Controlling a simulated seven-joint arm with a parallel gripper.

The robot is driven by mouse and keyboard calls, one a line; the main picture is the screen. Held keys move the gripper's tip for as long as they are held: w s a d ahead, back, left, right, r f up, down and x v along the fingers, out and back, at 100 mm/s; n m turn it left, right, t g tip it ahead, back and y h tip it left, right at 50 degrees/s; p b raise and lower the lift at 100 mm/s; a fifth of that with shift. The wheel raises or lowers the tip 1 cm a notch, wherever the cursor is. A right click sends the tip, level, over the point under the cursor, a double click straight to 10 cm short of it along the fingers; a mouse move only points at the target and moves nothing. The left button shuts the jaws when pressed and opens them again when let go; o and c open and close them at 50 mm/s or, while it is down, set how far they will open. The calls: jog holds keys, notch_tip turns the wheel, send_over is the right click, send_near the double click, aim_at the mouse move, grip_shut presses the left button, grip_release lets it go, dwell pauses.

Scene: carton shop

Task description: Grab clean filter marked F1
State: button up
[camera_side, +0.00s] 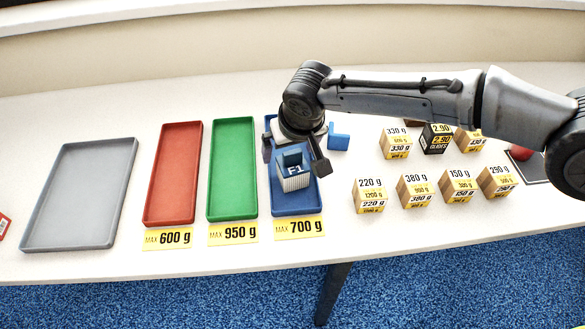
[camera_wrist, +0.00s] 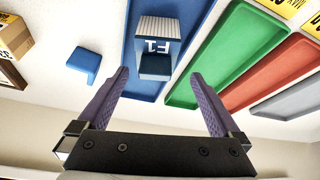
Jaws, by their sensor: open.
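The filter marked F1 (camera_side: 294,178) is a small block with pleated white sides and a blue top that carries a white "F1". It is at the blue tray (camera_side: 297,204), whose label reads MAX 700 g. In the wrist view the filter (camera_wrist: 158,47) lies ahead of my gripper, roughly between the lines of its two fingers. My gripper (camera_side: 295,157) is open, with its fingers apart on either side of the filter in the side view. In the wrist view the open fingers (camera_wrist: 160,92) have nothing between their tips. Whether they touch the filter cannot be told.
A small blue angled piece (camera_side: 339,138) lies right of the blue tray. Green (camera_side: 232,207), red (camera_side: 170,215) and grey (camera_side: 75,240) trays stand to the left. Several weight-labelled cartons (camera_side: 369,197) stand to the right, with a black box (camera_side: 436,140) among them.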

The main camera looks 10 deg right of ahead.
aim_at(290, 160)
jog(key=shift+d+x, duration=0.2)
jog(key=shift+x, duration=1.15)
jog(key=shift+d+x, duration=0.2)
jog(key=shift+x, duration=1.15)
jog(key=shift+s+f, duration=0.1)
jog(key=shift+s, duration=0.05)
jog(key=shift+c, duration=0.2)
jog(key=c, duration=1.3)
